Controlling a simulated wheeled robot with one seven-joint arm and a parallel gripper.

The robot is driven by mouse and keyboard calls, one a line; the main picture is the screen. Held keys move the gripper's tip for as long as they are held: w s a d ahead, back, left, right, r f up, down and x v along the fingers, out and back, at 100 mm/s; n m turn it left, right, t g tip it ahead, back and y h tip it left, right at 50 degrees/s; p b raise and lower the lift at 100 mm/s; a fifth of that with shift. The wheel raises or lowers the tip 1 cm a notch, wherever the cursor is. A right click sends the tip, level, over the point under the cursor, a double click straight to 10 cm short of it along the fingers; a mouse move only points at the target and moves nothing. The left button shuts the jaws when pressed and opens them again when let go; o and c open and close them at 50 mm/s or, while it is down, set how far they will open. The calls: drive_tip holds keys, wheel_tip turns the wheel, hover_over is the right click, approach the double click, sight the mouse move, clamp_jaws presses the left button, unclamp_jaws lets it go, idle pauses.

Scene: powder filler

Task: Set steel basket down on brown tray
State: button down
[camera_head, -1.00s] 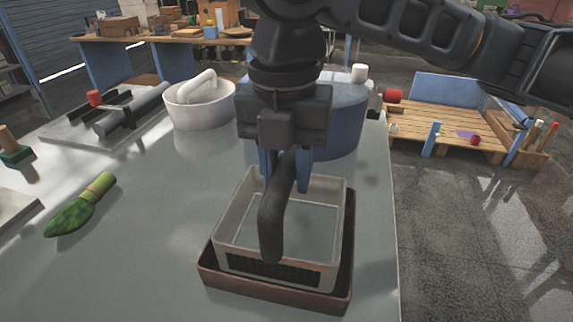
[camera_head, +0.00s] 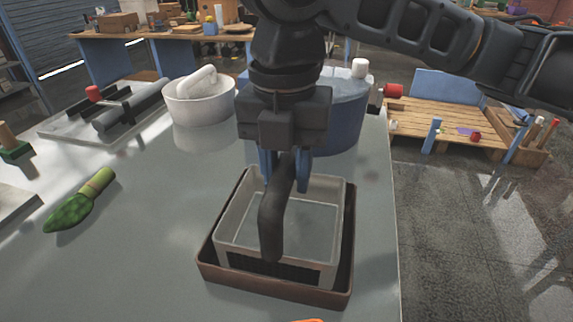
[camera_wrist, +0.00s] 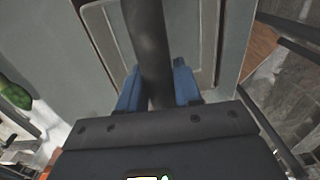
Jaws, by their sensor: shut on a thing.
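The steel basket (camera_head: 238,212) is a pale, open rectangular box with a dark mesh front and a thick dark handle (camera_head: 271,225). It is upright inside the brown tray (camera_head: 275,288), whose front rim hides the lower edge of the basket. Whether its base touches the tray floor is hidden. My gripper (camera_head: 286,178) points down with its blue fingers shut on the handle. In the wrist view the blue fingers (camera_wrist: 158,88) are on both sides of the handle, and part of the basket (camera_wrist: 108,40) shows behind.
A blue drum (camera_head: 345,115) and a white bowl (camera_head: 200,105) stand behind on the grey table. An orange thing (camera_head: 308,320) just shows at the bottom edge. The table's right edge is close to the tray.

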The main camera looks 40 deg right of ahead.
drive_tip(key=shift+f, duration=0.15)
idle(0.4)
drive_tip(key=c, duration=0.7)
unclamp_jaws()
